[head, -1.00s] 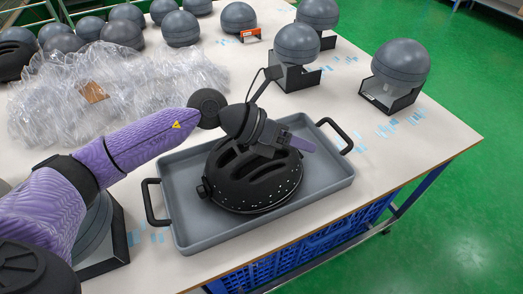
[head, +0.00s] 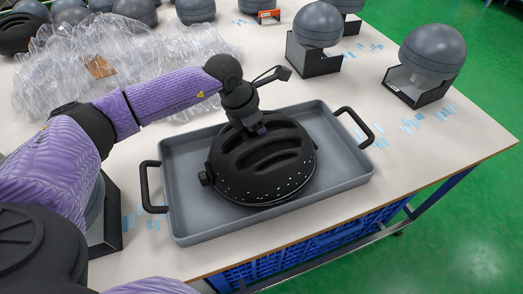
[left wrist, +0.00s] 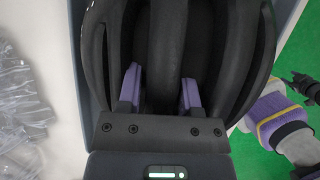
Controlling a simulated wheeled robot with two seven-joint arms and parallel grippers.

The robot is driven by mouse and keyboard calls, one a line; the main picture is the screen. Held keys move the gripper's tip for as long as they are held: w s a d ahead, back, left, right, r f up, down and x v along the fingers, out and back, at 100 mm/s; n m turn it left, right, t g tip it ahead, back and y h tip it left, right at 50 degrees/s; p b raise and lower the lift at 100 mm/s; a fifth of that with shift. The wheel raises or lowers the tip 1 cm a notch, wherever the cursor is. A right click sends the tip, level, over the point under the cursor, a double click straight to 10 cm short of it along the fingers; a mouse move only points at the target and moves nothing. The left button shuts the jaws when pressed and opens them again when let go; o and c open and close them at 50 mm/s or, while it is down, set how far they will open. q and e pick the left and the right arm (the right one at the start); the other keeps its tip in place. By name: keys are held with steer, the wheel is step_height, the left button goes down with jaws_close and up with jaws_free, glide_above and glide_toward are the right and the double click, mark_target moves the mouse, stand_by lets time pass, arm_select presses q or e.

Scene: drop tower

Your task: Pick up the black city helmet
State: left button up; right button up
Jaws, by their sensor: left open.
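The black city helmet (head: 262,172) lies dome up in a grey tray with two black handles (head: 190,222). My left gripper (head: 257,130) is over the helmet's back part, pointing down at its vents. In the left wrist view my left gripper (left wrist: 160,90) is open, with its two purple fingers apart on either side of a central rib of the helmet (left wrist: 165,35). The fingertips look to be at or in the vent slots; I cannot tell whether they touch. Part of a purple and dark arm shows at the right edge of the wrist view, its jaws unclear.
Crumpled clear plastic (head: 120,65) lies behind and left of the tray. Grey ball heads on dark stands (head: 432,55) are at the back and right. A blue crate (head: 300,248) is under the table. Table surface right of the tray is mostly clear.

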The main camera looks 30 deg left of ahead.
arm_select(q)
jaws_close()
stand_by(1.3)
